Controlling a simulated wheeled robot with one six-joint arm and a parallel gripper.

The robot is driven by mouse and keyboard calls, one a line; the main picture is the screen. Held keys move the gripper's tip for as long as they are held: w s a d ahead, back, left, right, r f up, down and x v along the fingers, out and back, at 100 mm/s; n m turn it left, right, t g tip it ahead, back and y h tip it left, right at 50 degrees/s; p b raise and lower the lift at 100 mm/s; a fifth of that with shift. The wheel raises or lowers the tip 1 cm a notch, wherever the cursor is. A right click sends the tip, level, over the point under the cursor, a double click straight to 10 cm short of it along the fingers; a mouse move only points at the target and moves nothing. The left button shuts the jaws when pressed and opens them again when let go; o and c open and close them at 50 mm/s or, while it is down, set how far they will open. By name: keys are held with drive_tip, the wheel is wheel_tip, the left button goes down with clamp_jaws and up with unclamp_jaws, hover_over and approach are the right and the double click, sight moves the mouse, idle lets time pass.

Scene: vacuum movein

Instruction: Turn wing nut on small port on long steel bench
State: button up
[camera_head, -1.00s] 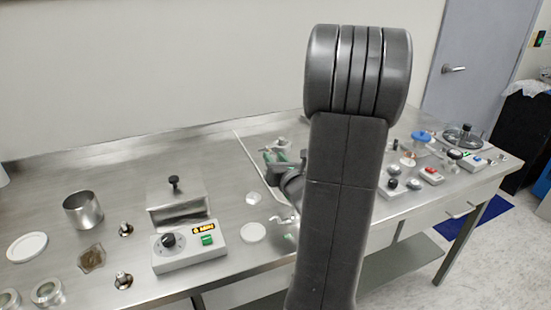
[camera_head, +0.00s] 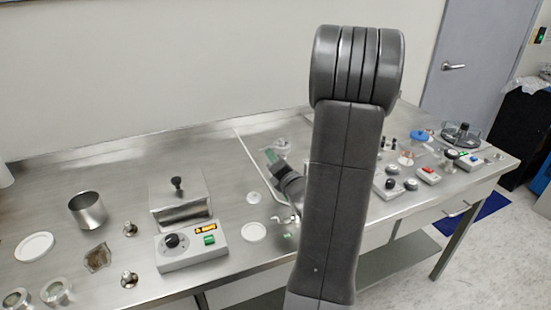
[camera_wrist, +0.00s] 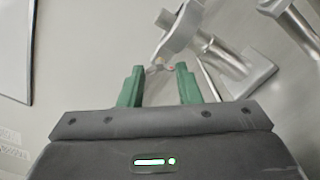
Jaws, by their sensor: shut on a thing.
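My gripper (camera_wrist: 160,73) shows two green fingers in the wrist view, a gap apart, with a small metal piece, seemingly the wing nut (camera_wrist: 157,68), at their tips. A metal port fitting (camera_wrist: 180,25) with a tube lies just beyond the fingertips. In the head view my gripper (camera_head: 271,156) is low over the long steel bench (camera_head: 222,150), left of my arm's upright link. The wing nut is too small to tell there, and my arm hides part of the bench behind it.
A control box (camera_head: 190,247) with a knob and lit display stands left of my arm, before a metal block (camera_head: 180,208). A steel pot (camera_head: 88,210) stands further left. Knobs and buttons crowd the right end. A second metal fitting (camera_wrist: 290,14) is at the wrist view's top right.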

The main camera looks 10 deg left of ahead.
idle(0.3)
drive_tip(key=o, duration=1)
drive_tip(key=shift+d, duration=0.1)
drive_tip(key=v, duration=1.3)
drive_tip(key=shift+s+d+b, duration=0.2)
drive_tip(key=shift+s+b, duration=0.15)
drive_tip(key=shift+b, duration=0.05)
